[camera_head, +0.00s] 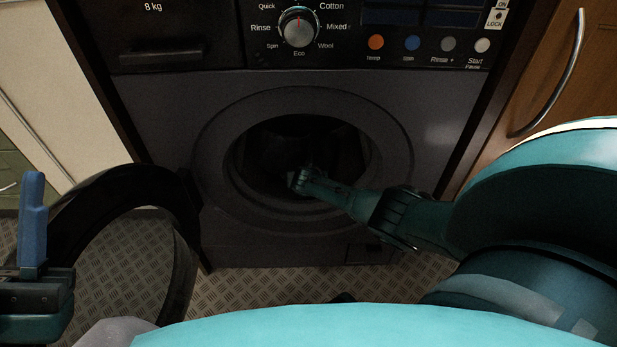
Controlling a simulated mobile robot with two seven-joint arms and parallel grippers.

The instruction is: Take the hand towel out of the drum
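The washing machine (160,105) stands straight ahead. Its round door (120,185) hangs open to the left. The drum opening (215,165) is very dark inside. I cannot make out a hand towel; only dim dark shapes show in the drum (300,142). My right arm reaches in from the right, and its gripper (297,180) is at the mouth of the drum, small and dim. I cannot tell whether its fingers are apart or hold anything. My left gripper (33,215) is at the far left, beside the open door, with a blue finger pointing up. Its opening is not clear.
The control panel with a dial (299,28) and several buttons is above the drum. A wooden cabinet with a curved metal handle (560,85) stands at right. A pale cabinet (60,70) is at left. The patterned floor (240,285) is visible below the machine.

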